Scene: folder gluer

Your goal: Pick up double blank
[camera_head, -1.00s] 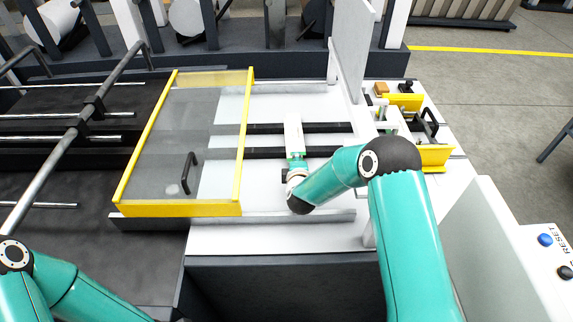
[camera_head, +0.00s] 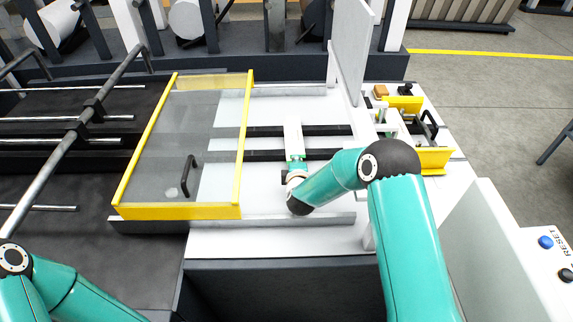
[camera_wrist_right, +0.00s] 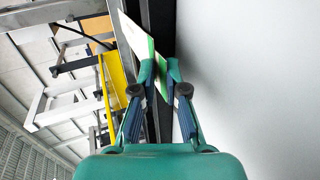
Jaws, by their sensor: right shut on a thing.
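The double blank (camera_head: 293,136) is a narrow white strip with a green patch at its near end, over the white machine bed in the head view. My right gripper (camera_head: 296,162) is at that near end. In the right wrist view the blank (camera_wrist_right: 138,38) shows as a thin white and green sheet, seen nearly edge-on. There my right gripper (camera_wrist_right: 160,68) has its fingertips closed on the sheet's edge. Whether the blank touches the bed is unclear. My left arm shows at the lower left of the head view, but its gripper is out of view.
A yellow-framed clear guard (camera_head: 240,165) with a black handle (camera_head: 189,176) covers the bed to the left. A tall white plate (camera_head: 350,50) stands behind. A yellow fixture (camera_head: 432,158) with a black handle is at the right. Dark rails (camera_head: 325,129) cross the bed.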

